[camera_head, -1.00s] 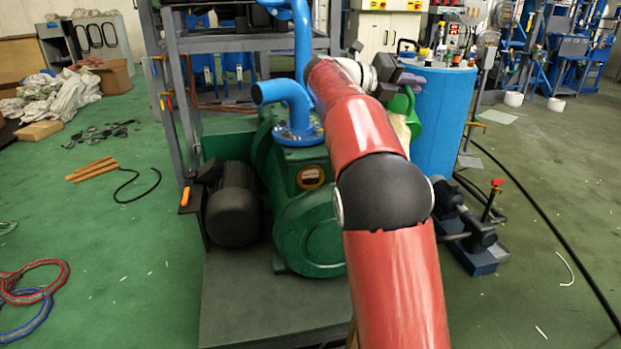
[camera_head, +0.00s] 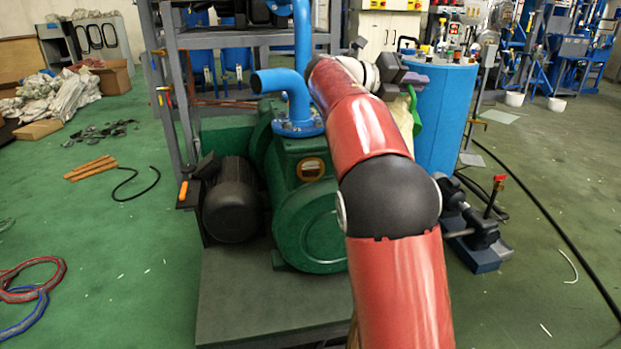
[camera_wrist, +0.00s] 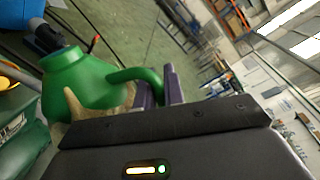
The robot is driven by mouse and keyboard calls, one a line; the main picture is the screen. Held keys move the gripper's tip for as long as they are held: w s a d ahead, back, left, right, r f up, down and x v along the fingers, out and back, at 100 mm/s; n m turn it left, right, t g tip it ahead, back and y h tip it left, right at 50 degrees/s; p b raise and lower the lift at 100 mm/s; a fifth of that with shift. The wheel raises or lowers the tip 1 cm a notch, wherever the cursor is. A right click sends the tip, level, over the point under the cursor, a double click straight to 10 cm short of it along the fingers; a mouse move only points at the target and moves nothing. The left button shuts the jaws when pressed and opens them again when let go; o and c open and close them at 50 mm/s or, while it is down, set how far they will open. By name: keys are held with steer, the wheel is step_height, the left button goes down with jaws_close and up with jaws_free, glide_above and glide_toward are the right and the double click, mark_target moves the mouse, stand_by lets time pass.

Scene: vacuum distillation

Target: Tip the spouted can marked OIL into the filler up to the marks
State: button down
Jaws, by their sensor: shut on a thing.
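My gripper (camera_wrist: 172,88), with purple fingers, is shut on this handle. A cream-coloured piece (camera_wrist: 100,98) shows against the can; I cannot tell what it is. In the head view the can (camera_head: 415,112) is mostly hidden behind my arm. No OIL marking is readable. The green pump (camera_head: 312,225) has a round sight window (camera_head: 311,170). I cannot make out the filler opening or level marks.
A blue drum (camera_head: 440,115) with small items on top stands right behind the can. A blue pipe (camera_head: 302,60) rises from the pump. A dark motor (camera_head: 233,200) sits left of it, a metal rack (camera_head: 245,40) behind. Small blue-based equipment (camera_head: 480,245) lies to the right.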

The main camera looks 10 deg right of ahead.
mark_target(416, 130)
steer(key=shift+s+d+f+m+t+h+b, duration=0.15)
steer(key=shift+s+f+m+b, duration=0.6)
steer(key=shift+f+b, duration=1.15)
steer(key=shift+s+a+f+m+t+h+b, duration=0.15)
steer(key=shift+s+f+m+b, duration=0.65)
steer(key=shift+b, duration=1.65)
steer(key=shift+s+d+f+m+t+b, duration=0.15)
steer(key=shift+s+f+m+b, duration=0.5)
steer(key=shift+f+b, duration=1.4)
steer(key=shift+s+f+m+b, duration=0.25)
steer(key=shift+f+m+b, duration=0.4)
steer(key=shift+m, duration=0.25)
steer(key=f+m, duration=0.1)
steer(key=m, duration=0.1)
steer(key=w+f+m, duration=0.1)
steer(key=m, duration=0.1)
steer(key=shift+w+f+m+t+h, duration=0.2)
steer(key=shift+f+m+t+h, duration=0.1)
steer(key=shift+f+h, duration=0.1)
